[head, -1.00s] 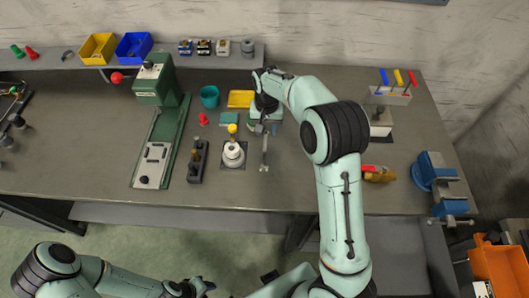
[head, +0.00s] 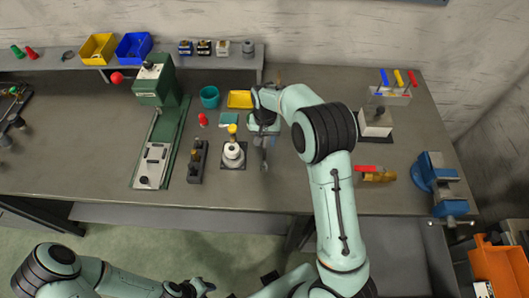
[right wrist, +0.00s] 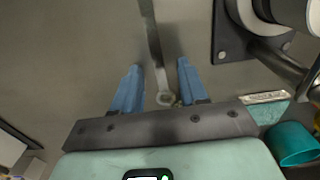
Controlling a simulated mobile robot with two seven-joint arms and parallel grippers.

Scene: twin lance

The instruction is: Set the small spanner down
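The small spanner (head: 264,161) is a thin grey tool on the grey bench, to the right of the white round fitting (head: 233,154). Its far part is hidden under my right gripper (head: 264,138). In the right wrist view the spanner (right wrist: 154,45) runs lengthwise between the two blue fingers, with its ring end near the palm. The fingers (right wrist: 160,66) stand apart with a gap on each side of the spanner, so the right gripper is open. My left gripper (head: 198,287) is low at the bottom edge, away from the bench; its fingers are too small to judge.
The white fitting with a yellow top stands on a dark plate close left of the spanner. A teal cup (head: 209,97), a yellow tray (head: 240,99) and a green press (head: 155,130) are farther left or back. A blue vise (head: 437,178) is at right. Bench front is clear.

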